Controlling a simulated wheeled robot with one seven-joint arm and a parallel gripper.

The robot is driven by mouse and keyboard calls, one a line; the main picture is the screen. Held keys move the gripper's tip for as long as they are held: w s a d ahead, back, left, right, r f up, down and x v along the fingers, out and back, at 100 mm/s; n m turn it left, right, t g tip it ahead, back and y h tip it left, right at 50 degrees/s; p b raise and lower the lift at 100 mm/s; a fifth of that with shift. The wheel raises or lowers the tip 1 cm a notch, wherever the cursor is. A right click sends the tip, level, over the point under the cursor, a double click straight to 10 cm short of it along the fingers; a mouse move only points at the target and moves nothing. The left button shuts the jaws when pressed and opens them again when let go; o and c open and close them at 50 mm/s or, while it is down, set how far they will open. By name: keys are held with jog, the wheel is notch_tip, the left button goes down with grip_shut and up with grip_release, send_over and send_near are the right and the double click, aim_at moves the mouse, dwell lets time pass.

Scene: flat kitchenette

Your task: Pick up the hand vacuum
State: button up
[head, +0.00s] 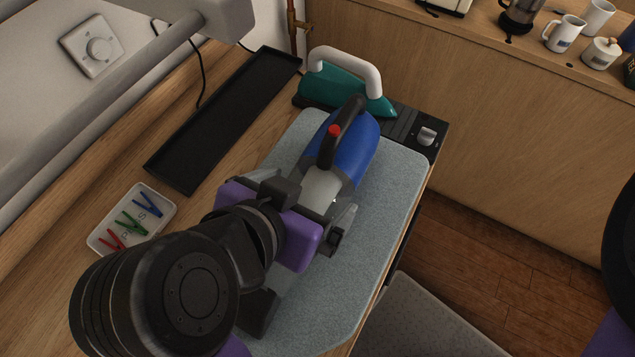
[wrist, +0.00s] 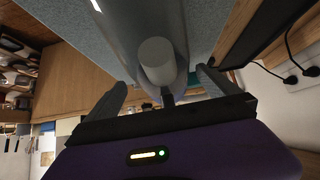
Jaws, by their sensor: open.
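The hand vacuum (head: 357,148) lies on a grey-blue mat (head: 390,215). It has a blue body, a black top handle with a red button, and a grey front part. My gripper (head: 318,197) is open at the grey front end, with one finger on each side of it in the head view. In the wrist view, a grey rounded part of the vacuum (wrist: 158,62) shows between and beyond the fingers of my gripper (wrist: 163,88). I cannot tell whether the fingers touch it. My wrist and arm hide the near part of the mat.
A teal iron (head: 330,88) with a white handle stands just behind the vacuum. A long black tray (head: 225,122) lies to the left. A white dish (head: 163,193) holds several coloured pegs. Mugs (head: 564,34) stand on the far counter. A grey seat (head: 430,315) is at lower right.

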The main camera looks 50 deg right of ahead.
aim_at(319, 183)
jog(key=shift+p+x, duration=0.65)
jog(key=shift+x, duration=1.95)
jog(key=shift+w+d+r, duration=0.15)
jog(key=shift+w+r, duration=0.05)
jog(key=shift+r, duration=0.05)
jog(key=c, duration=1.7)
